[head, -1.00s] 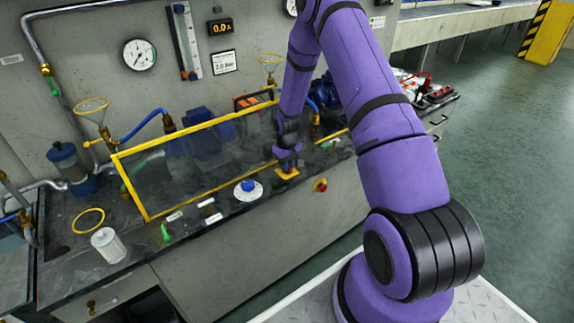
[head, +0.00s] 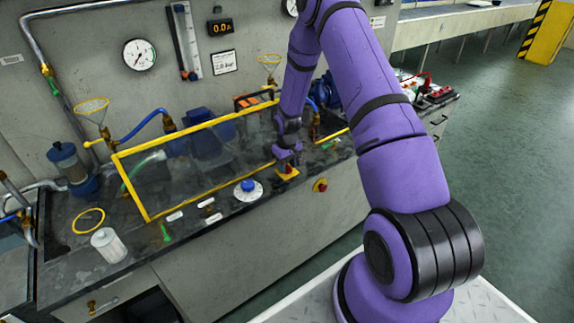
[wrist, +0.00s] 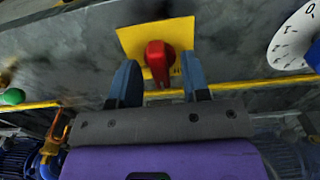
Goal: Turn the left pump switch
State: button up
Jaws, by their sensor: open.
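A red switch knob (wrist: 159,62) stands on a yellow plate (wrist: 128,37) in the wrist view. The plate also shows in the head view (head: 286,175), on the bench top near its front edge. My gripper (wrist: 159,68) is open, with one blue finger on each side of the knob and a gap to both. The knob points roughly along the fingers. In the head view my gripper (head: 288,160) is just over the plate and partly hides the knob.
A yellow-framed clear guard (head: 147,190) stands behind and left of the plate. A white dial with a blue knob (head: 248,186) is to the left. A red button (head: 320,185) is on the bench front. A white cylinder (head: 108,245) stands at front left.

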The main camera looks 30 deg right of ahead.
notch_tip(320, 180, up, 11)
dwell(0.5)
dwell(0.4)
notch_tip(320, 180, up, 14)
jog(key=t, duration=0.1)
send_over(287, 165)
jog(key=s+a, duration=0.3)
jog(key=a, duration=0.1)
jog(key=s+a+r+t+h, duration=0.1)
jog(key=s+a+r, duration=0.1)
jog(key=s+r, duration=0.3)
jog(key=s+a+r, duration=0.2)
jog(key=s+r, duration=0.1)
jog(key=r, duration=0.5)
jog(key=s+a+r+t, duration=0.1)
jog(key=s+a+r, duration=0.1)
jog(key=s, duration=0.6)
jog(key=s+a+r+t, duration=0.1)
jog(key=s+r, duration=0.3)
jog(key=s, duration=0.4)
jog(key=s+a+r+t+y, duration=0.1)
jog(key=s+a+r, duration=0.2)
jog(key=s, duration=0.5)
jog(key=shift+a+r+m, duration=0.3)
jog(key=shift+a+r, duration=0.1)
jog(key=shift+a, duration=0.2)
jog(key=shift+w, duration=0.1)
